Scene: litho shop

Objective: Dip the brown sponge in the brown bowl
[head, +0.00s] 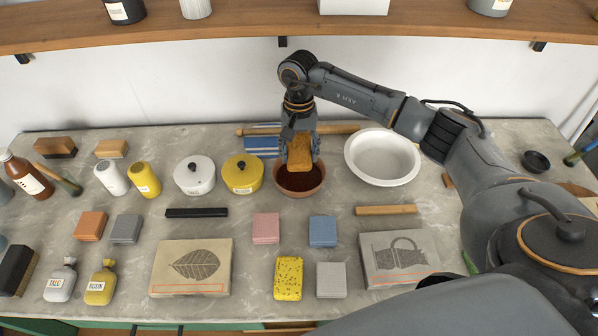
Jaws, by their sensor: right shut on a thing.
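The brown sponge (300,150) is an orange-brown block held upright in my right gripper (301,158), which is shut on it. The gripper points down over the brown bowl (300,192), a small terracotta bowl with dark contents. The sponge's lower end overlaps the bowl's back part in the head view; I cannot tell whether it touches the contents. The gripper hides part of the bowl's back rim. My left gripper is not in view.
A white basin (382,157) stands right of the bowl and a yellow lidded pot (242,174) close on its left. A blue striped cloth (262,146) and a wooden rod (340,129) lie behind. Pink (266,228) and blue (322,231) sponges lie in front. A shelf (200,32) runs above.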

